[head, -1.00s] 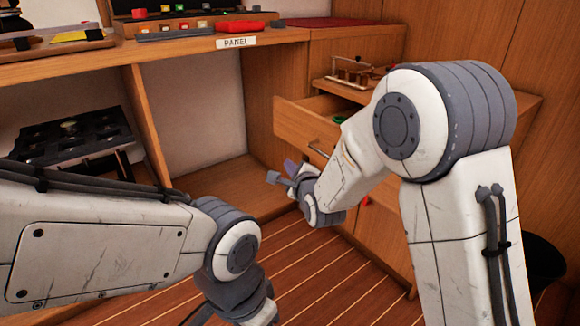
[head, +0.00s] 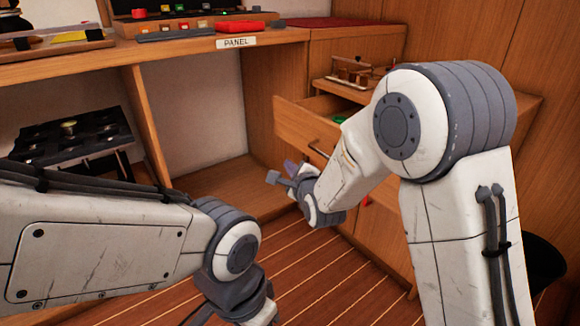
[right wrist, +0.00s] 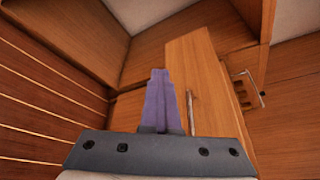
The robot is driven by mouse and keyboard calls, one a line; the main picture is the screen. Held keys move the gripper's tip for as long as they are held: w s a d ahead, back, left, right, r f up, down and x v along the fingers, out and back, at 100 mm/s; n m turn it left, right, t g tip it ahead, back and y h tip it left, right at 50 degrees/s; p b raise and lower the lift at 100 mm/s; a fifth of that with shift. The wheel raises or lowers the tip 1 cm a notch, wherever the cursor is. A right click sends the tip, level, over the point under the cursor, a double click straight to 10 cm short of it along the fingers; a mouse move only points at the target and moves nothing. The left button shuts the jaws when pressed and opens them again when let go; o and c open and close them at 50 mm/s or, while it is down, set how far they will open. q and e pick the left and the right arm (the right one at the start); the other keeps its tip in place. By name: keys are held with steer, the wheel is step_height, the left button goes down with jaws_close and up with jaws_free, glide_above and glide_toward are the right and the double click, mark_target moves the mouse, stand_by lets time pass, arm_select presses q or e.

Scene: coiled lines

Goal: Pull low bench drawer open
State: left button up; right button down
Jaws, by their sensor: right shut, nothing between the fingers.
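The wooden bench drawer (head: 296,122) stands partly pulled out of the bench at the right, with something green (head: 340,120) inside. Its bar handle (head: 320,149) is on the front and also shows in the right wrist view (right wrist: 190,112). My right gripper (head: 281,174) is in front of and below the drawer, left of the handle. In the right wrist view its purple fingers (right wrist: 159,92) are together and empty, with the handle beside them, not between them. My left arm comes in at lower left; its fingertips are below the picture edge.
A counter with a PANEL label (head: 236,43) runs along the back, with an open cubby below. A dark tray (head: 70,137) sits at left. A small rack (head: 352,72) stands on the bench above the drawer. A black bin (head: 542,268) is at lower right.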

steer(key=c, duration=0.9)
jaws_free()
steer(key=shift+p+v, duration=1.2)
steer(key=shift+v, duration=4.1)
steer(key=shift+r, duration=0.1)
